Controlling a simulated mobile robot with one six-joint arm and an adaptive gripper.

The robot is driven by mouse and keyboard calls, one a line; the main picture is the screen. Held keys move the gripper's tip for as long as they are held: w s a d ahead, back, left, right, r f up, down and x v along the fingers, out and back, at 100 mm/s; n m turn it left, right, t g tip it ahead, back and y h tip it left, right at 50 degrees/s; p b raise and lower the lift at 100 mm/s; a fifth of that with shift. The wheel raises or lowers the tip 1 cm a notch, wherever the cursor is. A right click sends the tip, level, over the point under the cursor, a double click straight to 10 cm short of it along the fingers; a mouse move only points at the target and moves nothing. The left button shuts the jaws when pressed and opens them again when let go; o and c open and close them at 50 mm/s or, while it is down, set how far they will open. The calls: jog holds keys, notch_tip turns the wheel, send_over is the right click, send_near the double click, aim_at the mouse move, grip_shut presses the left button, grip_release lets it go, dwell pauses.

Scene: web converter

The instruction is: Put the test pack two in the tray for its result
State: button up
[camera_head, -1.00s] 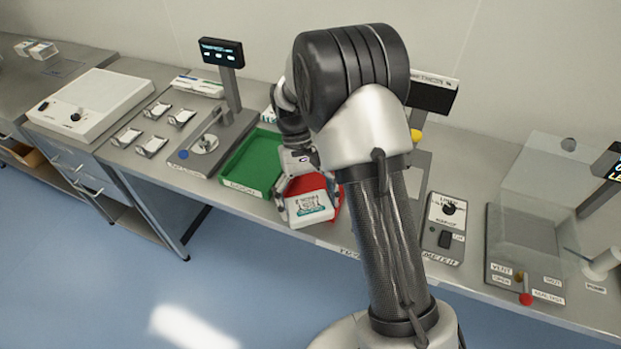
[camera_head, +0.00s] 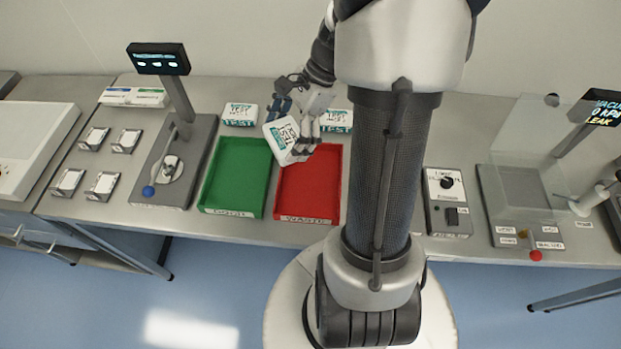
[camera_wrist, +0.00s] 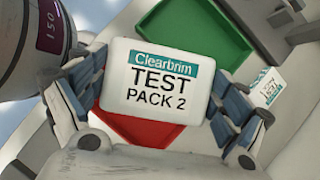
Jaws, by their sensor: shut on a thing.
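Test pack two (camera_head: 284,140) is a white pack with a teal band; in the wrist view (camera_wrist: 157,88) it reads "Clearbrim TEST PACK 2". My gripper (camera_head: 294,128) is shut on it, with fingers on its two sides, and holds it tilted over the back of the red tray. The red tray (camera_head: 310,194) and the green tray (camera_head: 237,180) lie side by side on the bench, green on the left. Both look empty. Their front labels are too small to read surely. The vacuum display (camera_head: 605,109) at the right reads "LEAK".
One white test pack (camera_head: 240,115) lies behind the green tray and another (camera_head: 336,121) behind the red tray. A lever device (camera_head: 172,172) with a screen stands left of the trays. A clear-walled chamber (camera_head: 512,190) stands at the right, past a control box (camera_head: 447,200).

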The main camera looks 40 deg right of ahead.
jog(key=s+d+r+m+t+h, duration=0.1)
jog(key=s+d+m+t+h, duration=0.1)
jog(key=s+d+m+t, duration=0.3)
jog(key=m+g+b, duration=0.1)
jog(key=g+b, duration=0.1)
jog(key=b, duration=0.4)
send_over(303, 182)
jog(key=s+d, duration=0.1)
jog(key=s, duration=0.1)
jog(key=f, duration=1.3)
jog(key=shift+w+d+f, duration=0.15)
jog(key=shift+w+f, duration=0.05)
jog(key=shift+f, duration=0.15)
jog(key=shift+f+b, duration=1.05)
jog(key=shift+f, duration=1.5)
jog(key=shift+f, duration=0.1)
jog(key=o, duration=0.7)
jog(key=shift+o, duration=0.9)
